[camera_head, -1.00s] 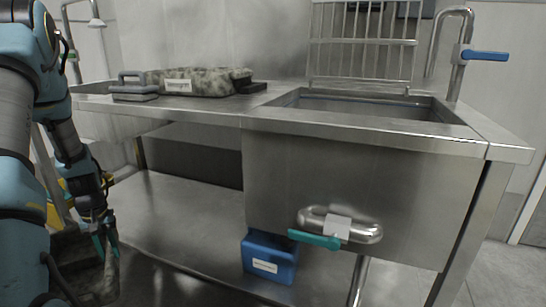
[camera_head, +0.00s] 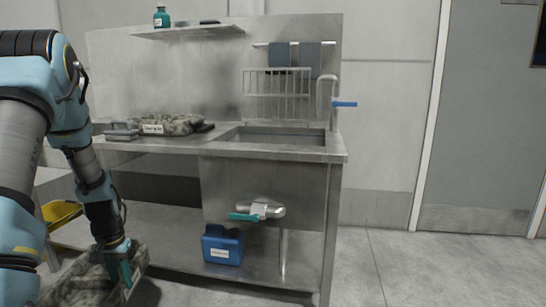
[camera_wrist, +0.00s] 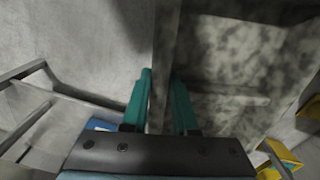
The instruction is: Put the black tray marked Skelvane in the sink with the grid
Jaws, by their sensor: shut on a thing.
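My gripper (camera_head: 124,272) is low at the left, its teal fingers shut on the wall of a dark, mottled tray (camera_head: 82,288). In the wrist view the fingers (camera_wrist: 160,95) straddle the wall, and the mottled inside of the held tray (camera_wrist: 235,65) spreads to the right. I see no marking on it. The sink (camera_head: 262,143) is set into the right part of the steel bench, above and to the right of my gripper. An upright wire grid (camera_head: 276,92) stands at its back. A blue-handled tap (camera_head: 332,103) is at its right.
Another mottled tray (camera_head: 178,122), with a white label too small to read, lies on the counter beside a grey object (camera_head: 122,134). A blue container (camera_head: 222,247) stands on the lower shelf. Floor at right is clear.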

